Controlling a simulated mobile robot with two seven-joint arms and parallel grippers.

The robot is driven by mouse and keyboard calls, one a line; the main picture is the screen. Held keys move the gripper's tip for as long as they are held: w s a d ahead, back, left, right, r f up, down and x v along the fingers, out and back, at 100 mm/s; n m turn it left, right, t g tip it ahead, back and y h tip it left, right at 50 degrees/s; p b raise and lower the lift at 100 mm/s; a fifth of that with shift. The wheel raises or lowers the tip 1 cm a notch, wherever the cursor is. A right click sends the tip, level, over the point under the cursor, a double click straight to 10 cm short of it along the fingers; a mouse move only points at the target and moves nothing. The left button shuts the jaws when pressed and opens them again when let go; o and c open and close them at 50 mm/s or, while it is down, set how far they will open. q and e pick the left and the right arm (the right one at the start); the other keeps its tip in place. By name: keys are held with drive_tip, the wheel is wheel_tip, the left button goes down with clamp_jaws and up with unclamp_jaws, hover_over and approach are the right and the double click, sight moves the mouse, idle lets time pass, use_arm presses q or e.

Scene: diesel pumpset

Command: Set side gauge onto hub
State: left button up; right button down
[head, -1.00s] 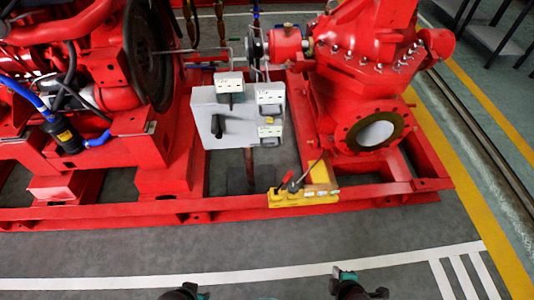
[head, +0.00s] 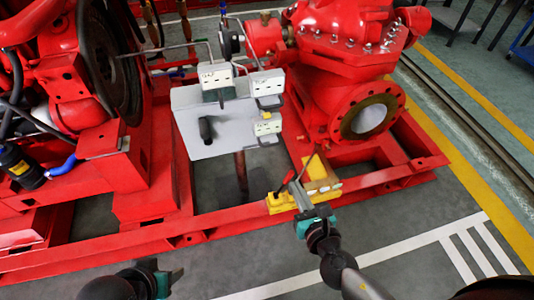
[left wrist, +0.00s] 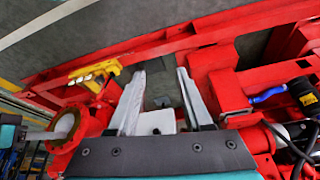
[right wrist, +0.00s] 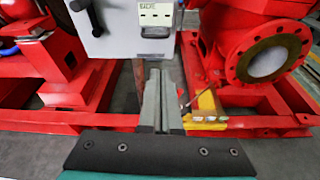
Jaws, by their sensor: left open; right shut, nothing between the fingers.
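A yellow tray (head: 281,203) sits on the front rail of the red frame. A red-handled item (head: 288,179) and a thin dark rod (head: 309,163) stand up from it; I cannot tell which item is the side gauge. The hub (head: 229,44) shows small on the shaft between engine and pump, behind the panel. My right gripper (head: 300,190) is shut and empty, its fingers overlapping the tray in the head view. In the right wrist view the tray (right wrist: 208,110) is just right of the fingers. My left gripper (left wrist: 160,75) is open and empty, low at the front.
A grey panel (head: 200,112) with white labelled boxes stands on a post before the hub. The red pump (head: 350,60) is right of it, the engine flywheel (head: 105,65) left. The grey floor (head: 400,220) in front is clear.

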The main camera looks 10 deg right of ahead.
use_arm(q)
drive_tip(key=shift+a+r, duration=0.25)
drive_tip(key=shift+r, duration=0.3)
use_arm(e)
drive_tip(key=shift+w+a+r+n, duration=0.3)
drive_tip(key=shift+a+r+n, duration=0.2)
drive_tip(key=shift+r+n, duration=0.15)
drive_tip(key=b, duration=0.1)
approach(272, 145)
drive_tip(key=w, duration=0.1)
use_arm(q)
drive_tip(key=shift+w+d+m+t+h+b, duration=0.3)
drive_tip(key=shift+w+d+t+h+b, duration=0.4)
drive_tip(key=shift+w+d+t, duration=0.9)
use_arm(e)
drive_tip(key=shift+f+x, duration=0.15)
drive_tip(key=shift+x, duration=1.3)
drive_tip(key=shift+f+x, duration=0.15)
drive_tip(key=shift+x, duration=1.3)
use_arm(q)
drive_tip(key=shift+d, duration=0.15)
